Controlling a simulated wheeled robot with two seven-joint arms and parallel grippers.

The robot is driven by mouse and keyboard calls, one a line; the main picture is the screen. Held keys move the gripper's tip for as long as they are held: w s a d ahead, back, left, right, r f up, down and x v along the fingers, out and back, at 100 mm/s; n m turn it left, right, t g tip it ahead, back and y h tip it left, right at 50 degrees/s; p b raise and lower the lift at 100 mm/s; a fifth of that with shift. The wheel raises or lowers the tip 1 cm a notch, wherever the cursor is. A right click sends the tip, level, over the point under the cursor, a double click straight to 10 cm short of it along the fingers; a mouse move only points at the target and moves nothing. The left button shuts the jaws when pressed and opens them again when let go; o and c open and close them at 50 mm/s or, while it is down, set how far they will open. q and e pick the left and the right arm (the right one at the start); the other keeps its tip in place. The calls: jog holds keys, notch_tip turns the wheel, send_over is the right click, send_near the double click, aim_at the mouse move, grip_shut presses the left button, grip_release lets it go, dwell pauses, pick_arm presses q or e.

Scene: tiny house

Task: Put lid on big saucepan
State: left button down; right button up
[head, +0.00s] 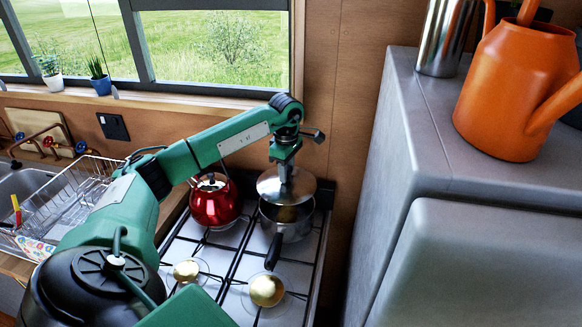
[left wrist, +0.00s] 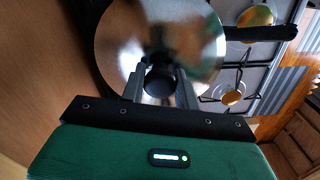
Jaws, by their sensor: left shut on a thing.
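A steel saucepan (head: 291,229) with a black handle stands on the back right of the stove, its handle pointing toward the front. A round metal lid (head: 270,187) is above the saucepan, and a dark opening shows below the lid's near edge. The lid also shows in the left wrist view (left wrist: 120,45). My left gripper (head: 286,178) is shut on the lid's black knob (left wrist: 159,84), with a finger on each side of it. Whether the lid touches the rim at the back is hidden. My right gripper is not in view.
A red kettle (head: 214,203) stands on the stove just left of the saucepan. The front burners (head: 266,290) are bare. A dish rack (head: 75,195) is at the left. A tall grey cabinet (head: 400,170) bearing an orange watering can (head: 510,95) stands at the right.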

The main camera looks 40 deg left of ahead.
aim_at(287, 183)
pick_arm(q)
jog(key=shift+s+f+b, duration=0.2)
jog(key=shift+f+b, duration=0.35)
jog(key=shift+f, duration=0.5)
jog(key=f, duration=0.1)
jog(key=f+b, duration=0.1)
jog(key=shift+w+f, duration=0.2)
jog(key=shift+f, duration=0.15)
jog(key=shift+f+b, duration=0.3)
jog(key=shift+b, duration=0.2)
jog(key=shift+f, duration=0.35)
jog(key=shift+s, duration=0.1)
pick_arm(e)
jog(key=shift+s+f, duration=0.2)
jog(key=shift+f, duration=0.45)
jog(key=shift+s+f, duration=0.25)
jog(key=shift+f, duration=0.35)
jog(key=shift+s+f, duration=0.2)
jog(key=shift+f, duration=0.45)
pick_arm(q)
jog(key=shift+b, duration=0.4)
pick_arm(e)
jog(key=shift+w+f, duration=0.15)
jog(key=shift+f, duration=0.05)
pick_arm(q)
jog(key=shift+f+b, duration=0.55)
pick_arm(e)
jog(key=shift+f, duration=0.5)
